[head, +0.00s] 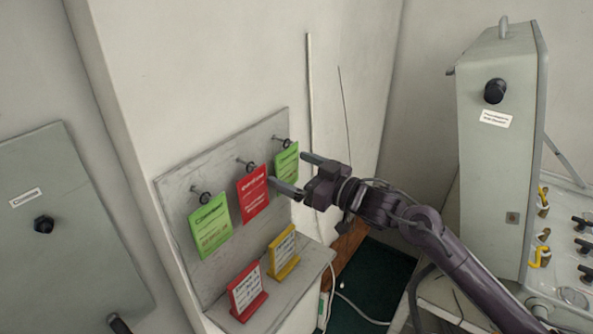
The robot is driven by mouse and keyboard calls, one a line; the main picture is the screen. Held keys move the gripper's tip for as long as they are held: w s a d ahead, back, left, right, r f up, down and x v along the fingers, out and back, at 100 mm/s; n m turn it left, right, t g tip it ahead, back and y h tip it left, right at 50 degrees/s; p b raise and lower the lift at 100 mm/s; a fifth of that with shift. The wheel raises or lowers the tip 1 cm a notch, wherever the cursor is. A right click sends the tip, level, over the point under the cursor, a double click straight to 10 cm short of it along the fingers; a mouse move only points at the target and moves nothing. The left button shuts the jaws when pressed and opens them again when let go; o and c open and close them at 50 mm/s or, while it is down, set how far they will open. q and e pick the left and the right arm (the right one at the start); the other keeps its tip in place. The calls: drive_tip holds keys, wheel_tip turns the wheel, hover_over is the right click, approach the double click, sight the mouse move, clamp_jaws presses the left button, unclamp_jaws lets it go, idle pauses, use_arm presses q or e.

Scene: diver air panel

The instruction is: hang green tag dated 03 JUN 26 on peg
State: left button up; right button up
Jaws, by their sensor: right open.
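A green tag (287,162) hangs on the right peg (285,143) of a grey board (172,190). A second green tag (210,226) hangs by a ring on the left peg (197,189). A red tag (252,194) hangs on the middle peg (243,162). The print is too small for me to read any date. My right gripper (288,172) is open at the right green tag, one finger to its upper right and the other by its lower edge. I cannot tell whether they touch it. My left gripper is not in view.
A shelf (317,258) under the board bears a red card stand (246,291) and a yellow card stand (283,252). A grey cabinet (497,160) and a valve panel (575,270) stand at right. A grey wall panel (70,240) is at left.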

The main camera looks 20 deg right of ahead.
drive_tip(key=b+v, duration=0.3)
drive_tip(key=v, duration=0.5)
